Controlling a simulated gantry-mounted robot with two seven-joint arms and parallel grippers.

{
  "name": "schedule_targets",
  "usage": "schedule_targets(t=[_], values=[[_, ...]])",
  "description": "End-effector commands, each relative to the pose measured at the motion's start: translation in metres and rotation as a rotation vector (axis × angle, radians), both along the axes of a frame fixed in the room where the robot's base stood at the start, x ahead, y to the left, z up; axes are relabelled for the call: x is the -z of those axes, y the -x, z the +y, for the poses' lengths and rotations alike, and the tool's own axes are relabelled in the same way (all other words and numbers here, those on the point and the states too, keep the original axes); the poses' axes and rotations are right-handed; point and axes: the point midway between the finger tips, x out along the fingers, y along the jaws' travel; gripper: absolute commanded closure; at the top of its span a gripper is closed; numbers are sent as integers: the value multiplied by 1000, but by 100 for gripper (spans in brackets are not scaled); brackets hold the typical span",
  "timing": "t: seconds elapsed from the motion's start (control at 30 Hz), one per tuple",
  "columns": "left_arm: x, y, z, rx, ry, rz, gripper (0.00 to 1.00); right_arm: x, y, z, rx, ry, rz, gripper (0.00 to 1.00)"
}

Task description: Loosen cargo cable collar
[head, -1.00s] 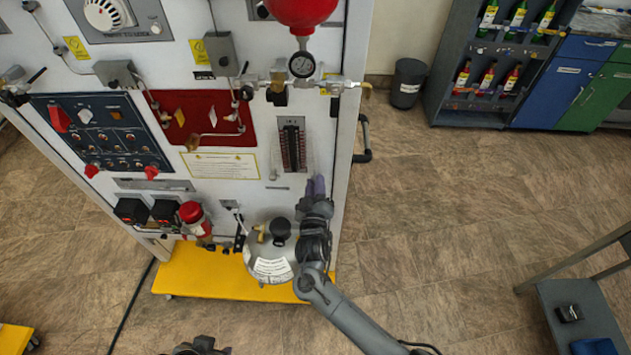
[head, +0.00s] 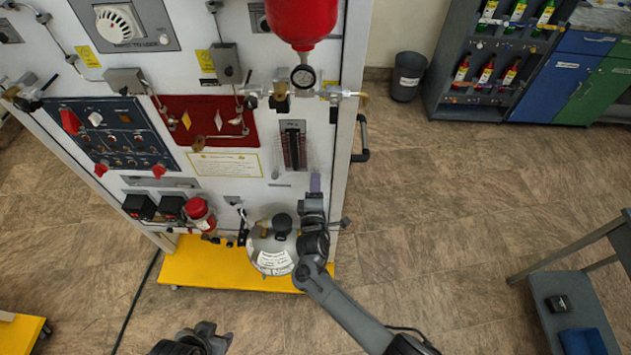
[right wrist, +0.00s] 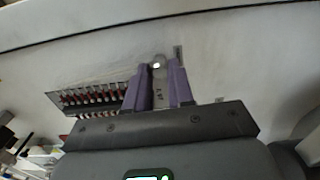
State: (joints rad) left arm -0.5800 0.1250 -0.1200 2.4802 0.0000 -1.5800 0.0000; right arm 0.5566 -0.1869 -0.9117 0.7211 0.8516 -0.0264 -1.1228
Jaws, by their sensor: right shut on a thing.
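My right gripper (head: 315,183) is at the lower right edge of the white trainer panel (head: 225,187), its purple fingertips against or close to the panel face. In the right wrist view the purple fingers (right wrist: 158,85) are shut on a narrow grey metal piece (right wrist: 158,68) with a pale spot near its end. It stands where the cable collar would be held, but I cannot make out a collar or cable clearly; the fingers hide most of it. My left gripper (head: 205,338) is at the bottom edge of the head view, away from the panel, and its jaw opening is unclear.
A rack of red-tipped tubes (head: 293,146) is up and left of the right gripper. A round tank (head: 270,255) on the yellow base (head: 200,268) stands close to my right arm.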

Motion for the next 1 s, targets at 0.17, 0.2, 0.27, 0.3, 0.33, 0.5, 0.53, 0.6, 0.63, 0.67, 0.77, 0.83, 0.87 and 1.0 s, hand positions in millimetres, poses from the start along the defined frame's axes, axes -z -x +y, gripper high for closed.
schedule_targets(t=[0.17,0.2,0.27,0.3,0.33,0.5,0.53,0.6,0.63,0.67,0.77,0.83,0.87,1.0], values=[[-7,0,1,1,-2,0,57,-2,0,0,0,170,6,100],[-8,0,1,1,-2,0,57,-1,0,0,0,208,7,100],[-10,0,1,1,-2,0,57,-1,0,0,-1,264,9,100],[-11,0,1,1,-2,0,57,-1,0,0,0,302,11,100],[-12,0,0,2,-2,0,57,-1,0,0,0,330,13,100],[-15,0,0,-1,2,0,57,0,0,0,-1,480,18,100],[-16,0,-1,-2,3,0,57,0,0,0,-1,503,19,100],[-17,0,-1,-4,6,0,57,0,0,0,-1,556,21,100],[-17,0,-2,-5,7,0,57,0,0,0,-1,576,21,100],[-18,0,-2,-6,8,0,57,0,0,0,0,597,22,100],[-19,0,-3,-7,11,0,57,0,0,0,-1,654,23,100],[-20,0,-3,-8,11,0,57,0,0,0,-1,688,25,100],[-20,0,-3,-8,11,0,57,0,0,0,0,699,26,100],[-20,0,-3,-7,11,1,57,1,0,0,0,742,27,100]])
